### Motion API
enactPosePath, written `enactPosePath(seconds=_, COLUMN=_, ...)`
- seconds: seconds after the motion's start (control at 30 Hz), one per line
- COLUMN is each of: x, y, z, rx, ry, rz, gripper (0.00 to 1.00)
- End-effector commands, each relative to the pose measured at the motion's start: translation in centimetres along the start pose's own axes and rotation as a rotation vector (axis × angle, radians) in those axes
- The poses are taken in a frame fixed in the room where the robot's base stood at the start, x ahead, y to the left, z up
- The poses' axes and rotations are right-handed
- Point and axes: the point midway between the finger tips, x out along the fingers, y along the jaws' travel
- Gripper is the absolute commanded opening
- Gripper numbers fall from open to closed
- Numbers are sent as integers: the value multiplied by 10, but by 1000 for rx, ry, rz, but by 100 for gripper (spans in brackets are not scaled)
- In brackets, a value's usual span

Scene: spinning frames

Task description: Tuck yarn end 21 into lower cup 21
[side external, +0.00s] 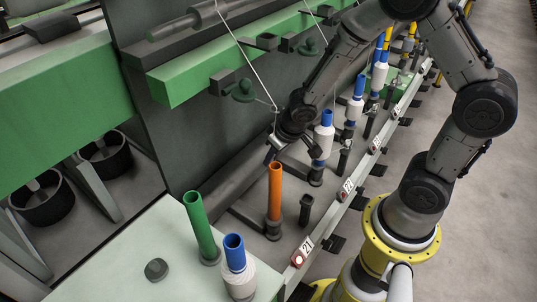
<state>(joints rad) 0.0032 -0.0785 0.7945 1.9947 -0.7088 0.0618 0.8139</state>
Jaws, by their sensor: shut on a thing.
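A thin white yarn (245,62) runs from the top of the frame down to the right and reaches my gripper (274,146). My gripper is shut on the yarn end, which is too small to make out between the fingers. It is above and just behind an orange tube (275,192) that stands upright near the label 21 (303,251). A short dark holder (306,209) stands to the right of the orange tube. I cannot tell which part is lower cup 21.
A green tube (199,226) and a blue-topped white bobbin (238,268) stand on the pale table (115,255) at the front. More blue-topped bobbins (323,138) stand along the rail behind, close to my arm. A green rail (185,83) with dark brackets runs above.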

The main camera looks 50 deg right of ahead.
Motion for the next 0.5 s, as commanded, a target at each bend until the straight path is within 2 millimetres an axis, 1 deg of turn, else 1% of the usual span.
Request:
enactPosePath(seconds=0.27, x=-10, y=9, z=21, rx=105, ry=-2, rz=44, gripper=0)
enactPosePath(seconds=0.5, x=-20, y=16, z=48, rx=311, ry=-7, rz=132, gripper=0)
